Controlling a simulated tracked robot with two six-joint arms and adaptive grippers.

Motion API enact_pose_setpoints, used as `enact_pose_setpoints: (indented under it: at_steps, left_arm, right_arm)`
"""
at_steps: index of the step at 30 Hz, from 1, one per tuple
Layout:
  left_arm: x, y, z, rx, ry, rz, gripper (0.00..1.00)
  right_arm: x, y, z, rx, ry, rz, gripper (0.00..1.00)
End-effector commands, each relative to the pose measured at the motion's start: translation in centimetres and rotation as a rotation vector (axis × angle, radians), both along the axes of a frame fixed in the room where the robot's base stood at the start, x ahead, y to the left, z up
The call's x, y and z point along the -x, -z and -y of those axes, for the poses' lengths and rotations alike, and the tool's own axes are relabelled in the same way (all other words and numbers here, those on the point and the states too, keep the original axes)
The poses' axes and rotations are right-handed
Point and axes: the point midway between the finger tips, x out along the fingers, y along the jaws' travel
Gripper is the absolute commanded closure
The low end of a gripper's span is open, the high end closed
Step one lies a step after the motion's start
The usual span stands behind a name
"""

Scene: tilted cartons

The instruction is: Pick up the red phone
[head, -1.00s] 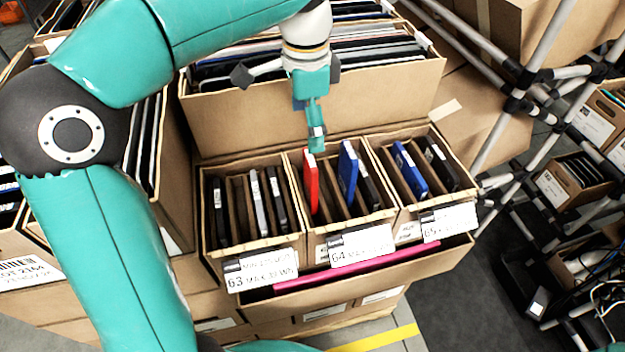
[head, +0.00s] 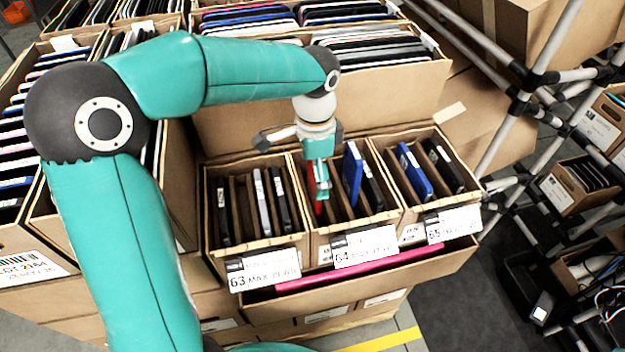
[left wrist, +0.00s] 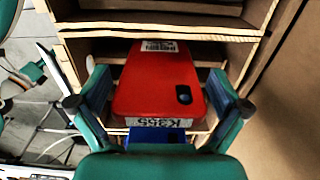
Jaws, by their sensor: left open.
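The red phone (left wrist: 158,85) stands in the middle carton, the one labelled 64 (head: 366,247). In the head view only a narrow red strip of the phone (head: 311,180) shows beside my gripper. My left gripper (head: 320,200) points down into that carton at the phone. In the left wrist view its two fingers (left wrist: 158,100) are open, one on each side of the phone, with gaps between them and its edges. A blue phone (head: 352,172) stands to the right in the same carton. My right gripper is not in view.
Carton 63 (head: 262,272) on the left holds several dark and grey phones. Carton 65 (head: 452,224) on the right holds a blue phone (head: 414,172) and dark ones. Wooden dividers stand close around the phones. A larger box (head: 230,125) of upright devices rises behind.

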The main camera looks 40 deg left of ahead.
Motion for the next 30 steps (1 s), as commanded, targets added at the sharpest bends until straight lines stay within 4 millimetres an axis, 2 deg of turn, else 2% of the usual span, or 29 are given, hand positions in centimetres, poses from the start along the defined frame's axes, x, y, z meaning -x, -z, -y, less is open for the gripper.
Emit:
enact_pose_setpoints:
  at_steps: [6, 16, 29, 30]
  left_arm:
    - [-0.01, 0.04, 0.0, 0.0, 0.0, 0.0, 0.02]
    - [0.0, 0.04, 0.0, 0.0, 0.001, 0.0, 0.57]
    - [0.02, -0.3, -0.01, 0.0, 0.0, -0.001, 0.58]
    - [0.01, -0.52, -0.01, -0.001, 0.0, -0.001, 0.66]
  right_arm:
    - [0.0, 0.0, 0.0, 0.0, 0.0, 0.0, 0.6]
    - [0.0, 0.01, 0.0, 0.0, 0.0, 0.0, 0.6]
    - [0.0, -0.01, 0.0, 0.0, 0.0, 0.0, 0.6]
    - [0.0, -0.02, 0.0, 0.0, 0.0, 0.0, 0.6]
